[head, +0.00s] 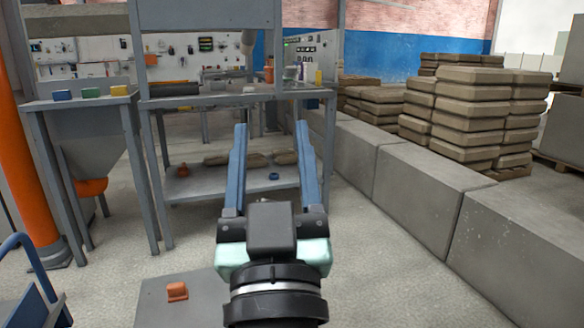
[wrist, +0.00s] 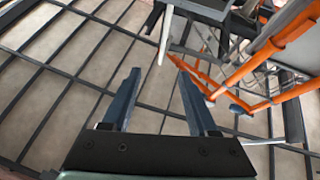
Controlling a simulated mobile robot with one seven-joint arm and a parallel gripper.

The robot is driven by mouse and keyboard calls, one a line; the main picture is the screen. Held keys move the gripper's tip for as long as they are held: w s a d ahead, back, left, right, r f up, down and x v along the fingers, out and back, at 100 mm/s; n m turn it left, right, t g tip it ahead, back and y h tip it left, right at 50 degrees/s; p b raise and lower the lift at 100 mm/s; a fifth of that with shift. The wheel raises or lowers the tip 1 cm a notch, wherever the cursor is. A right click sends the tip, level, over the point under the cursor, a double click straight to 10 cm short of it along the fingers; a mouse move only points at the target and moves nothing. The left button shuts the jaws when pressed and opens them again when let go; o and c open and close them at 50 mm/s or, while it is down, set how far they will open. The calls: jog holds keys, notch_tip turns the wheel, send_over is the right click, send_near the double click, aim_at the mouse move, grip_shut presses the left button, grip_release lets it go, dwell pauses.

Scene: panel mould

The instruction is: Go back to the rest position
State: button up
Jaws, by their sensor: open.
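My gripper (head: 271,130) reaches forward in the middle of the head view. Its two long blue fingers stand wide apart with nothing between them. It also shows in the wrist view (wrist: 158,75), again open and empty. There the fingers point over a floor crossed by dark bars, and nothing touches them. The task names no object.
A grey metal workbench (head: 240,97) with a lower shelf (head: 205,190) stands ahead. A grey hopper (head: 95,140) is at left. Concrete blocks (head: 420,195) and stacked bags (head: 465,110) line the right. An orange piece (head: 177,291) lies on a grey surface at the lower left.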

jog(key=s+d+r+m+t+h+p, duration=0.1)
jog(key=s+r+t, duration=0.1)
jog(key=s+r, duration=0.45)
jog(key=s+d+r+t+h+p, duration=0.1)
jog(key=s+r+p, duration=0.15)
jog(key=r, duration=0.75)
notch_tip(320, 180, up, 36)
jog(key=p, duration=3.6)
jog(key=shift+w, duration=0.35)
jog(key=shift+a, duration=0.1)
